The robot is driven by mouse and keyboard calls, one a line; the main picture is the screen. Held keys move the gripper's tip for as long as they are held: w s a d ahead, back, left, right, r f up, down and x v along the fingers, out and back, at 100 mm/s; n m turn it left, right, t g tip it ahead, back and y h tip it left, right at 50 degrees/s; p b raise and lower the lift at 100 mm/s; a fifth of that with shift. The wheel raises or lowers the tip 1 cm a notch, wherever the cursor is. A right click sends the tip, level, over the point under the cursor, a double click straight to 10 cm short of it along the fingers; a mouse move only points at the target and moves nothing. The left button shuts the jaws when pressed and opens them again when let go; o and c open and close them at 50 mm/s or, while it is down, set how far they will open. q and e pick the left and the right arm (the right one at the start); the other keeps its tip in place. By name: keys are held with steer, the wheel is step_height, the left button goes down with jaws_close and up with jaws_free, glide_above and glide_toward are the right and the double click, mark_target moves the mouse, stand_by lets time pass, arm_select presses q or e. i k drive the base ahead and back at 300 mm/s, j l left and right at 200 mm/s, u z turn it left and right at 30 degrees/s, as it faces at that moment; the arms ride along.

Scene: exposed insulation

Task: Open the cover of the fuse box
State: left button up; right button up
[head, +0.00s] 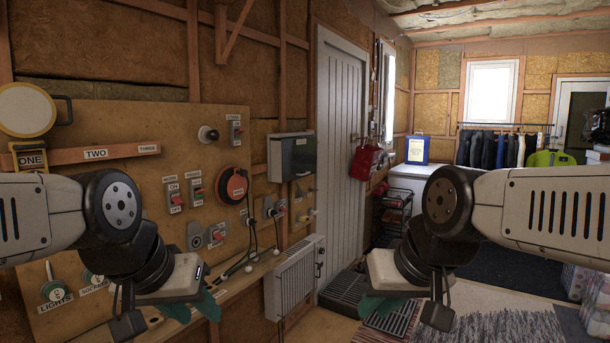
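The likely fuse box (291,157) is a white and dark-grey box on the wall, right of the wooden switch board and left of the white door. Its dark front cover looks shut. My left gripper (192,307) is low in front of the switch board, below and left of the box, with teal fingers partly showing. My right gripper (384,308) is low on the right, below and right of the box, its teal fingers partly hidden behind its body. Both are apart from the box. Nothing is seen held, and the finger gaps are unclear.
The wooden board (130,119) carries switches, dials and a red-orange round reel (232,186) with hanging cables. A white radiator (294,277) stands below the box. A red bag (366,161) hangs by the white door (341,150). Rugs cover the floor at right.

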mark_target(292, 159)
steer(key=i+l+u, duration=0.15)
steer(key=i+l, duration=0.35)
steer(key=i+l+u, duration=0.15)
steer(key=i+l, duration=0.3)
steer(key=i+l+u, duration=0.15)
steer(key=i+l, duration=0.3)
steer(key=l, duration=0.25)
steer(key=i+l+u, duration=0.1)
steer(key=i, duration=0.45)
steer(key=i+l+u, duration=0.15)
steer(key=i, duration=0.4)
steer(key=l, duration=0.1)
